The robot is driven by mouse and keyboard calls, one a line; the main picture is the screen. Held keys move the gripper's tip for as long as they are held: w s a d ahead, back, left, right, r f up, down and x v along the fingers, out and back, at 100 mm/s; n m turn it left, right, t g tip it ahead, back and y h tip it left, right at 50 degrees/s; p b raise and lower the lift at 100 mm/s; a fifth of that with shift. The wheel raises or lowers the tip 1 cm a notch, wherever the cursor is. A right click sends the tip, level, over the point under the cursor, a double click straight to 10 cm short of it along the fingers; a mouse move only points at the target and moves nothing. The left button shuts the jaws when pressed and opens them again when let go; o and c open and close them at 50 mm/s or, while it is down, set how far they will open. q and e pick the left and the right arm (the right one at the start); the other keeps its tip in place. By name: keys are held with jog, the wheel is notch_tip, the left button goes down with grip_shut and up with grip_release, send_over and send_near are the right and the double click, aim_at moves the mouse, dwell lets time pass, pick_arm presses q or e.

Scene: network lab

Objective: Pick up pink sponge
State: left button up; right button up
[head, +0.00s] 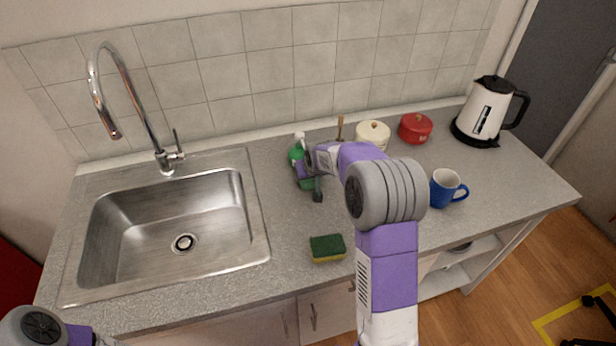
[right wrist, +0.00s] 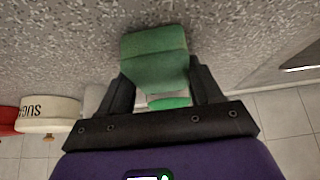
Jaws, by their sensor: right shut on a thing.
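No pink sponge shows in either view. A sponge with a dark green top and yellow side (head: 327,248) lies on the counter, right of the sink and near the front edge. My right gripper (head: 312,186) is behind it, at a green bottle with a white top (head: 296,153). In the right wrist view my right gripper (right wrist: 160,78) is shut on the green bottle (right wrist: 155,48), whose lower part shows between the fingers. The palm hides much of the bottle. Whether it touches the counter is unclear. My left gripper is out of view.
The steel sink (head: 250,262) and faucet (head: 168,160) are on the left. A cream pot (head: 373,133), a red pot (head: 416,128), a kettle (head: 482,112) and a blue mug (head: 442,190) stand on the right. Counter around the sponge is clear.

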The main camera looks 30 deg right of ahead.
jog(key=shift+c, duration=0.7)
jog(key=shift+r, duration=0.1)
jog(key=shift+r, duration=0.55)
jog(key=s, duration=0.2)
jog(key=s+a+p, duration=0.1)
jog(key=s, duration=0.2)
jog(key=s+a+r, duration=0.1)
jog(key=s, duration=0.2)
jog(key=shift+p, duration=0.4)
notch_tip(320, 180, up, 13)
jog(key=p, duration=0.3)
jog(key=shift+f+p, duration=0.15)
jog(key=shift+p, duration=0.2)
jog(key=shift+w, duration=0.1)
jog(key=o, duration=0.3)
jog(key=shift+c, duration=0.6)
